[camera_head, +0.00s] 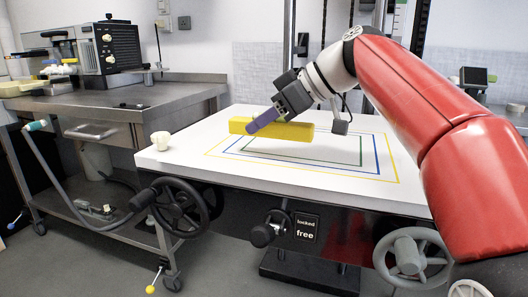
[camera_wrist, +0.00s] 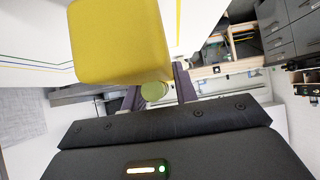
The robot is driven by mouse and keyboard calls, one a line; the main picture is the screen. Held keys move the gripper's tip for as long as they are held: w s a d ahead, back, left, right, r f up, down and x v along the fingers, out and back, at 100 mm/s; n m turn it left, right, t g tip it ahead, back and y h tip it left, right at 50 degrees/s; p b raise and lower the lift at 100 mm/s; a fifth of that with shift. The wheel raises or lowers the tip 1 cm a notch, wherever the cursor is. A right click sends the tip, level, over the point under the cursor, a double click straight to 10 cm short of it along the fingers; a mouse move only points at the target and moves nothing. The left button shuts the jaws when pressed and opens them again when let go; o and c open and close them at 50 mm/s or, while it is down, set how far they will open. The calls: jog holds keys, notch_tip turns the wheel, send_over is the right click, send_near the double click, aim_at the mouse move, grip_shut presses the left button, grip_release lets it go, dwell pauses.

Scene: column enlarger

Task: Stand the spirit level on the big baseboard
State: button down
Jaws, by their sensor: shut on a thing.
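The spirit level is a long yellow bar (camera_head: 295,132) at the back left of the big white baseboard (camera_head: 185,152). It lies lengthwise from left to right, low over the board or on it; I cannot tell whether it touches. My gripper (camera_head: 257,125) reaches in from the upper right and is shut on the bar, with a purple finger across its near side. In the wrist view the yellow bar (camera_wrist: 120,40) fills the upper left, and a round greenish part of it shows between the purple fingers (camera_wrist: 158,92). The far finger is hidden in the head view.
Nested yellow, blue and green outlines (camera_head: 390,165) mark the board's middle, which is otherwise clear. A pale knob (camera_head: 160,140) sits at its left corner. Handwheels (camera_head: 178,204) hang below the front edge. A metal bench (camera_head: 100,105) with a black machine stands left.

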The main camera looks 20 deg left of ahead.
aim_at(264, 156)
jog(key=shift+f+b, duration=0.65)
jog(key=shift+f, duration=1.3)
jog(key=shift+f, duration=0.1)
jog(key=c, duration=1.1)
grip_release()
jog(key=shift+f, duration=0.1)
jog(key=shift+r, duration=0.25)
jog(key=p+v, duration=0.2)
jog(key=v, duration=1)
